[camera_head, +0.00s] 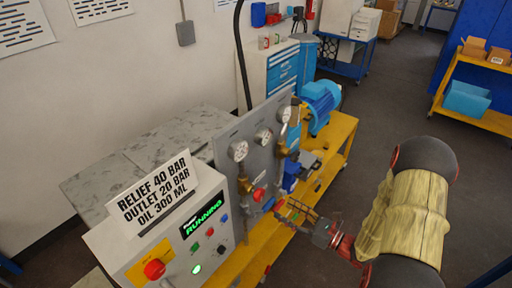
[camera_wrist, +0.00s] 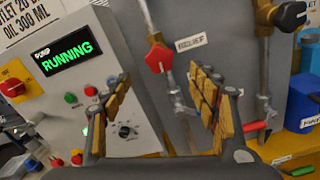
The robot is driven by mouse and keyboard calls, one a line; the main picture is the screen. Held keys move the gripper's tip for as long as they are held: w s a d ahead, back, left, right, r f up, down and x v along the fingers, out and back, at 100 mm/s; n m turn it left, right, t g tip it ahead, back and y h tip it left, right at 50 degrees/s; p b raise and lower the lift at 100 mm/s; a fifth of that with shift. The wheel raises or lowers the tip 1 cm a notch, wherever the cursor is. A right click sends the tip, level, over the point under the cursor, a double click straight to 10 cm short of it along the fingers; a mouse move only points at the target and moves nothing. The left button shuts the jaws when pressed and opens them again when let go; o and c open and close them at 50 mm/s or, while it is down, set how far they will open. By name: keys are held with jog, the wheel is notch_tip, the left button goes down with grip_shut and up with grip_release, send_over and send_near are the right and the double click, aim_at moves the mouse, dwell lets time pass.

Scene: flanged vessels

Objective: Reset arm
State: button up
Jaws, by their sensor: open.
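My gripper (camera_head: 298,214) is open and empty in front of the pump rig, with my arm reaching in from the right. In the wrist view my gripper (camera_wrist: 162,88) shows two spread fingers with yellow pads and nothing between them. A red knob (camera_head: 259,195) on the grey upright panel (camera_head: 226,140) lies a little left of my fingers. In the wrist view the red knob (camera_wrist: 158,57) appears beyond the gap between my fingers. The control box (camera_head: 205,232) shows a green "RUNNING" display (camera_wrist: 68,55). I cannot tell the distance from fingers to panel.
A sign (camera_head: 152,192) reads relief 40 bar, outlet 20 bar, oil 300 ml. Gauges (camera_head: 238,151) and pipes stick out from the panel. A blue motor (camera_head: 321,103) sits on the yellow bench (camera_head: 338,130). A red-handled lever (camera_wrist: 256,126) is near the right finger. Open floor lies right of the bench.

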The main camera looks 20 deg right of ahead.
jog(key=s+a+f+n+g+b, duration=0.1)
jog(key=s+a+n+g, duration=0.2)
jog(key=s+n+g, duration=0.25)
jog(key=s+a+f+n+g+h+b, duration=0.1)
jog(key=s+a+n+g+b, duration=0.1)
jog(key=s+n+g, duration=0.4)
jog(key=s+a+f+n+g+b, duration=0.1)
jog(key=s+a+n+g, duration=0.25)
jog(key=s+n, duration=0.4)
jog(key=d+r+n+t+h+b, duration=0.1)
jog(key=d+r+n+h+b, duration=0.4)
jog(key=n+h, duration=0.35)
jog(key=a+r+n+t+h+b, duration=0.1)
jog(key=a+r+n+t+b, duration=0.3)
jog(key=r+t+b, duration=0.1)
jog(key=shift+s+r+n+b, duration=0.35)
jog(key=shift+r+b, duration=0.15)
jog(key=shift+r, duration=0.1)
